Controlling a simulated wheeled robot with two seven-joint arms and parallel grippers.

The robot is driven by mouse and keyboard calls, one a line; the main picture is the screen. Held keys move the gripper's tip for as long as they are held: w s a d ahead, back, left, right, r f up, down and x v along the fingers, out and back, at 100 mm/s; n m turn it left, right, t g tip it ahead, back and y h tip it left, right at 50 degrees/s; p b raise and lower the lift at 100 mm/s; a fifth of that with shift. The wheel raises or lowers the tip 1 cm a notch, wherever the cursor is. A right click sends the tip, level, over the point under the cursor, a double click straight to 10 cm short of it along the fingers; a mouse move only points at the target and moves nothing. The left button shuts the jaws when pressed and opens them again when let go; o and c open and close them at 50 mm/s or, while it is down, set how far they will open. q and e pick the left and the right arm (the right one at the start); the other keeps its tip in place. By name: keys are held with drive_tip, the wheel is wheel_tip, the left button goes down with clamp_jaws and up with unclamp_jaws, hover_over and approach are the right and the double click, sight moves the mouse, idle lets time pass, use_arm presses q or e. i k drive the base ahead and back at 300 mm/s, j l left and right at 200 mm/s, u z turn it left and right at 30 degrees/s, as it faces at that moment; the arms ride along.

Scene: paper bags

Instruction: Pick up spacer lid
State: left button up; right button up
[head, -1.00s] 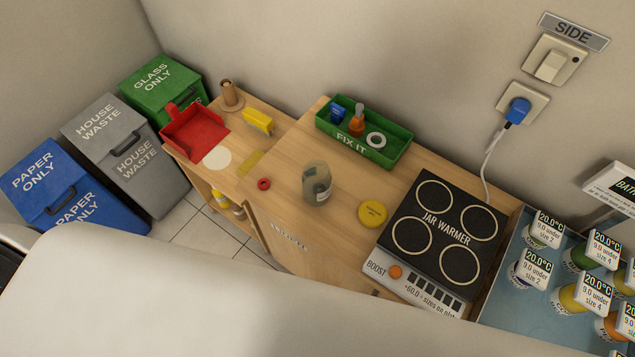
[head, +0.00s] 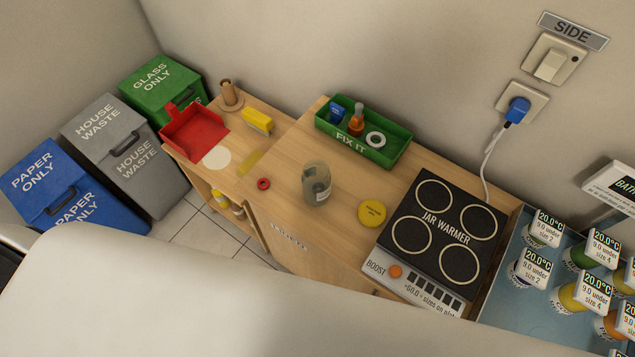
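A round yellow lid (head: 372,213) with small dark print lies flat on the wooden counter, left of the jar warmer; I cannot read the print. A small red ring (head: 263,184) lies left of the jar. A clear greyish jar (head: 317,184) with a pale label stands between the ring and the yellow lid. I cannot tell for sure which piece is called the spacer lid. Neither of my grippers shows; a large white part of my own body fills the bottom of the view.
The jar warmer (head: 433,236) stands right of the yellow lid. A green FIX IT tray (head: 393,157) is behind, a red dustpan (head: 192,131) and yellow brush (head: 257,121) at left. Jars with tags fill a blue tray (head: 506,287) at right. Counter around the lid is bare.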

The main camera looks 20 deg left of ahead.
sight(372, 213)
drive_tip(key=z, duration=0.45)
drive_tip(key=k+j+z, duration=0.1)
drive_tip(key=j+z, duration=0.35)
drive_tip(key=k+j+z, duration=0.15)
drive_tip(key=z, duration=0.3)
drive_tip(key=k+j+z, duration=0.25)
drive_tip(key=j+z, duration=0.2)
drive_tip(key=k+j, duration=0.35)
drive_tip(key=i, duration=0.45)
